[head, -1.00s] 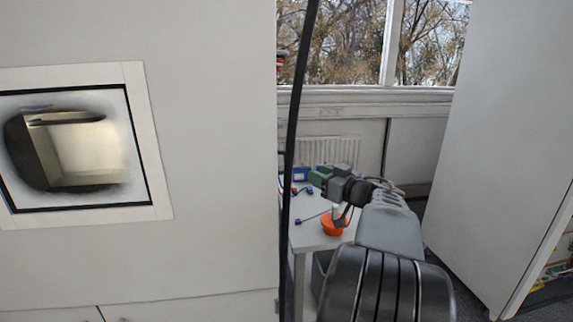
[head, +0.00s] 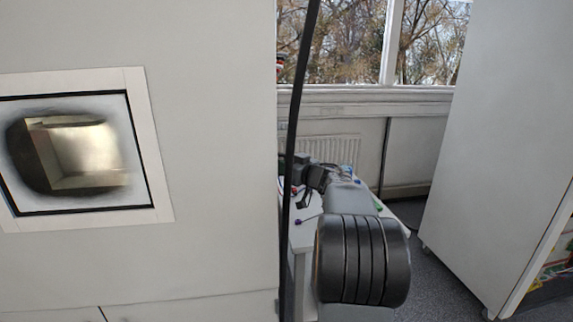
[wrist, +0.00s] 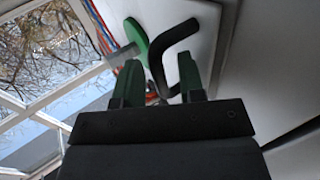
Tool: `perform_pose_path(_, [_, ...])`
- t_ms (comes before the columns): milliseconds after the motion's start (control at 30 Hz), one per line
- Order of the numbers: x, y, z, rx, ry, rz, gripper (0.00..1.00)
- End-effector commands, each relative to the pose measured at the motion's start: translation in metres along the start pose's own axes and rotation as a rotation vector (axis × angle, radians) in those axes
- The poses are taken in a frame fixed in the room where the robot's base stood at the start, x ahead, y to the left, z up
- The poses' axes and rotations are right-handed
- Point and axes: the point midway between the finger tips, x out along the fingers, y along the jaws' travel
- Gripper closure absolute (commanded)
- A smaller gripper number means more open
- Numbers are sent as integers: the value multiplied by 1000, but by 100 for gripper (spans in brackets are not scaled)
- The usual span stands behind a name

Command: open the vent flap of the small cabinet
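My gripper (wrist: 157,58) is open in the wrist view, its two green fingers apart. A black bent handle (wrist: 160,65) lies between and just beyond the fingers, in front of a pale panel (wrist: 205,22). I cannot tell whether a finger touches it, or whether this panel is the vent flap. A green disc (wrist: 135,34) shows beside the handle. In the head view my gripper (head: 296,166) is partly hidden behind the black strip and edge of the large cabinet. The small cabinet cannot be made out there.
The large grey cabinet (head: 215,150) with a black-framed window (head: 125,195) fills the left. A white table (head: 305,236) with small items stands behind my arm. A tall pale cabinet (head: 495,150) is on the right. Grey floor (head: 450,285) between them is free.

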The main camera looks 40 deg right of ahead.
Motion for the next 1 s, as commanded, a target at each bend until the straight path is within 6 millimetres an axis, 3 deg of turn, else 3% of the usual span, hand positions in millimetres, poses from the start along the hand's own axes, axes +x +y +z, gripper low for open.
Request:
perform_pose_path(333, [2, 0, 0, 0, 0, 0, 65])
perform_pose_path(700, [2, 0, 0, 0, 0, 1, 100])
perform_pose_path(1000, [2, 0, 0, 0, 0, 0, 100])
